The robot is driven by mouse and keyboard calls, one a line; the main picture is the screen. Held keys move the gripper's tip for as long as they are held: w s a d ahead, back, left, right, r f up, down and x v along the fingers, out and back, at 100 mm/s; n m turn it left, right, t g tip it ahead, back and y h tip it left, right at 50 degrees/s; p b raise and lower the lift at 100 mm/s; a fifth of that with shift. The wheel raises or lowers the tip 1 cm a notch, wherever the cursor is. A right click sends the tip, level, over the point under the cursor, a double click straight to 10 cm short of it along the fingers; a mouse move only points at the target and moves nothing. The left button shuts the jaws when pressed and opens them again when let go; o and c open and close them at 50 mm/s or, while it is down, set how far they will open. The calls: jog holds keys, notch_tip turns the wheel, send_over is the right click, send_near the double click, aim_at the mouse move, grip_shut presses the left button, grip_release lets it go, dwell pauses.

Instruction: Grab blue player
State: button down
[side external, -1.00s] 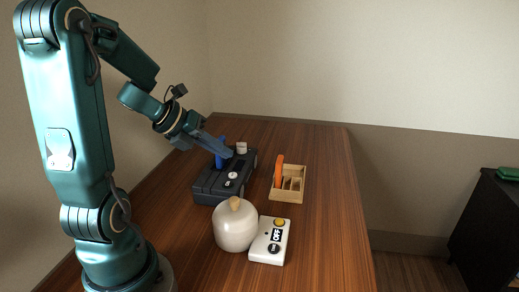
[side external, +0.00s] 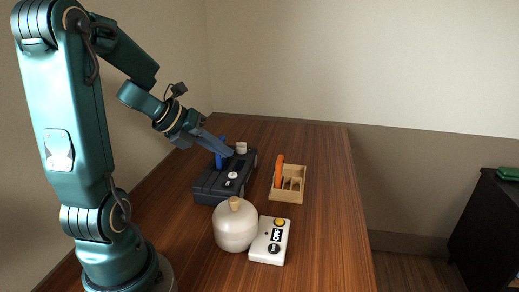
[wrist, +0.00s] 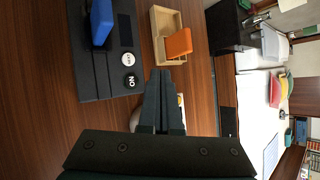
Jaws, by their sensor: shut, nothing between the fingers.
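The blue player (side external: 218,158) is an upright blue piece on a dark box with round buttons (side external: 213,186), in the side view. It also shows at the upper left of the wrist view (wrist: 101,22), on the same box. My gripper (side external: 230,154) is above the box in the side view, its fingers overlapping the blue piece's edge there. In the wrist view my gripper (wrist: 160,74) is shut and empty, with the blue piece to the left of and beyond its tips. The side view does not show whether they touch.
A wooden tray (side external: 299,197) with an orange piece (side external: 279,172) stands right of the box. A white pot with a wooden knob (side external: 236,228) and a white device marked OFF (side external: 262,254) stand in front. A small pale object (side external: 241,147) is at the box's far end. The table's right side is clear.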

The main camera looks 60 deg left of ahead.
jog(key=c, duration=0.7)
grip_release()
